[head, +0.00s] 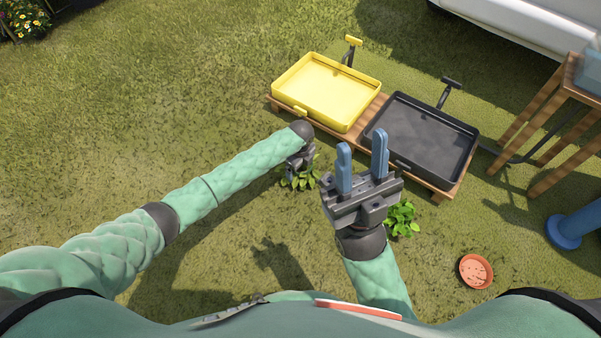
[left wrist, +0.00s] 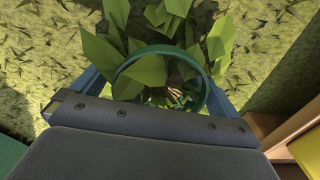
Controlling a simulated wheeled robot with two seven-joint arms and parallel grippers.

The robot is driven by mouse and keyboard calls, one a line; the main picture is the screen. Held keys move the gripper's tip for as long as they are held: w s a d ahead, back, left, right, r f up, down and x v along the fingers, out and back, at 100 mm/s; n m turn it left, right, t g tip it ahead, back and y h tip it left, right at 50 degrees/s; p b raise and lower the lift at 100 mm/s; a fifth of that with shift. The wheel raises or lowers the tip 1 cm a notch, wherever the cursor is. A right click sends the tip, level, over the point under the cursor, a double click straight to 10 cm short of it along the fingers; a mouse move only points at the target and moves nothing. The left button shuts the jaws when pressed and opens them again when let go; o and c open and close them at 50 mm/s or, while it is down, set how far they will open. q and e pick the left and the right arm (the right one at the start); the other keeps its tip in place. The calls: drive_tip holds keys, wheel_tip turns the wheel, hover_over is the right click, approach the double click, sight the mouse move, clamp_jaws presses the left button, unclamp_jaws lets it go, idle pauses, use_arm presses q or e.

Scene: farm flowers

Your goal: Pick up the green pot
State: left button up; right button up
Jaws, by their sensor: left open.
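The green pot (left wrist: 205,90) shows in the left wrist view as a round green rim with leaves over and around it and dark soil inside. My left gripper (left wrist: 163,88) is open, with one blue finger on each side of the rim. I cannot tell whether the fingers touch it. In the head view my left gripper (head: 301,160) points down over a leafy plant (head: 300,180); the arm and leaves hide the pot there. My right gripper (head: 362,150) is raised, its two blue fingers apart, with nothing between them.
A yellow tray (head: 327,88) and a black tray (head: 420,135) stand on a low wooden platform (head: 437,190). Another leafy plant (head: 403,218) is partly behind my right gripper. A terracotta dish (head: 475,271) lies on the grass. A wooden table (head: 548,115) stands right. Grass at left is clear.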

use_arm(q)
drive_tip(key=shift+f, duration=0.35)
drive_tip(key=c, duration=1.2)
drive_tip(key=shift+r, duration=0.1)
